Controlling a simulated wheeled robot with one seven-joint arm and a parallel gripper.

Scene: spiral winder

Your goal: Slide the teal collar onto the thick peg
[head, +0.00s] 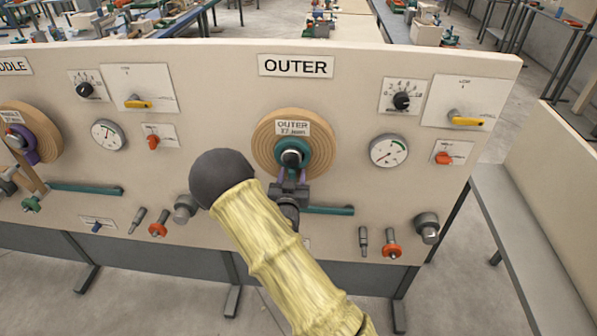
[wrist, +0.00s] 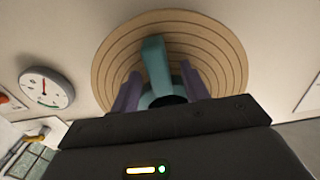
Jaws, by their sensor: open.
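The teal collar (head: 304,151) is at the centre of the OUTER wooden disc (head: 262,147) in the head view. It looks to sit around a dark peg (head: 291,158) with a pale tip; how far on it is I cannot tell. The wrist view shows the teal collar (wrist: 155,70) close up, in front of the ringed disc (wrist: 112,62). My gripper (head: 290,174) is just below the collar's centre. Its purple fingers (wrist: 164,92) are apart, one on each side of the collar. The gripper body hides the collar's lower part; contact is unclear.
The OUTER panel carries a gauge (head: 388,151), yellow lever (head: 467,118), dial (head: 401,101) and red knob (head: 391,251). A teal bar (head: 328,210) lies right of my gripper. The MIDDLE disc with a purple collar (head: 20,145) is at far left.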

